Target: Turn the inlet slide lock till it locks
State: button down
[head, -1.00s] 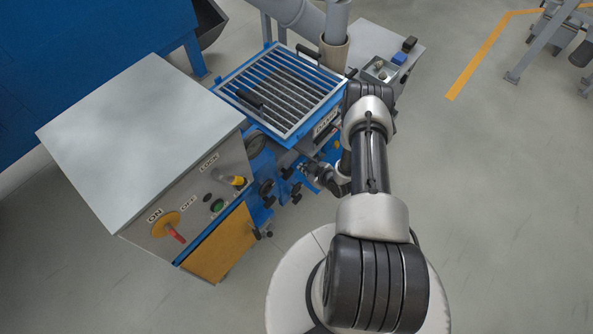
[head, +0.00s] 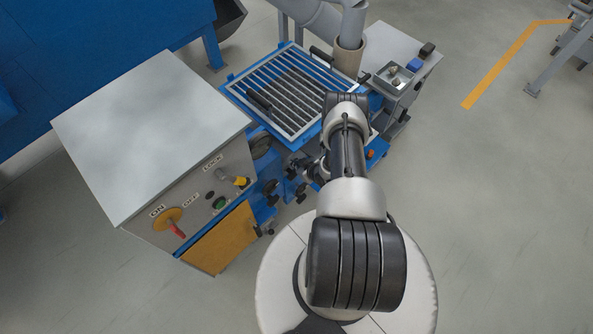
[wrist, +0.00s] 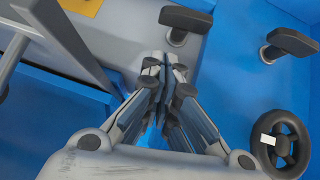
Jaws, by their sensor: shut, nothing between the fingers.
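My gripper (wrist: 170,66) is shut and empty in the wrist view, its fingertips close together. A black T-shaped handle (wrist: 186,19) on a grey plate lies just beyond the fingertips. Whether they touch it I cannot tell. A second black T-shaped handle (wrist: 291,41) stands on the blue housing to the right. No label shows which handle is the inlet slide lock. In the head view, my arm partly hides the gripper, low in front of the blue machine below the grate (head: 290,88).
A black handwheel (wrist: 281,142) is at the lower right of the wrist view, and a grey bar (wrist: 62,38) at the left. In the head view, a control cabinet (head: 150,125) with switches stands left, and a grey bench (head: 400,45) right. Open floor lies further right.

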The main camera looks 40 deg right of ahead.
aim_at(292, 173)
jog(key=f, duration=0.1)
jog(key=f+b, duration=0.1)
jog(key=f, duration=0.2)
jog(key=shift+w+d+f, duration=0.1)
jog(key=shift+w+d, duration=0.1)
jog(key=shift+d, duration=0.1)
jog(key=shift+b, duration=0.3)
jog(key=b, duration=0.2)
jog(key=f+b, duration=0.1)
jog(key=shift+d+f+y+b, duration=0.15)
jog(key=shift+d+y+b, duration=0.2)
jog(key=shift+y, duration=0.05)
jog(key=shift+s, duration=0.1)
